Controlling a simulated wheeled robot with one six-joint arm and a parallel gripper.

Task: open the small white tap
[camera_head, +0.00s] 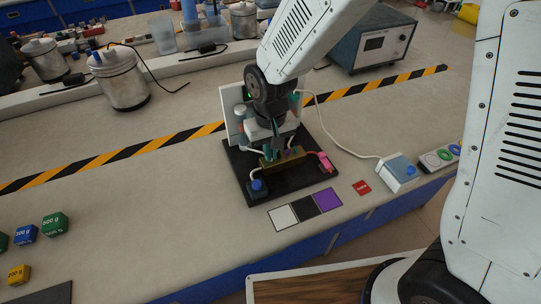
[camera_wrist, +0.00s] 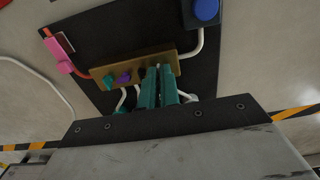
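A brass-coloured manifold block (camera_head: 284,158) stands on a black base board on the bench. In the wrist view the block (camera_wrist: 130,68) carries a green tap (camera_wrist: 109,81) and a purple tap (camera_wrist: 124,77). I cannot make out the small white tap; the fingers cover part of the block. My gripper (camera_wrist: 159,72) has teal fingers close together with a narrow gap, their tips at the block beside the purple tap. Whether anything sits between them is hidden. In the head view my gripper (camera_head: 274,152) points down over the block.
A pink fitting (camera_head: 325,162) is at the block's right end, and a blue-topped part (camera_head: 257,186) is at the board's front. White hoses run around the block. Coloured squares (camera_head: 306,208) lie in front.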

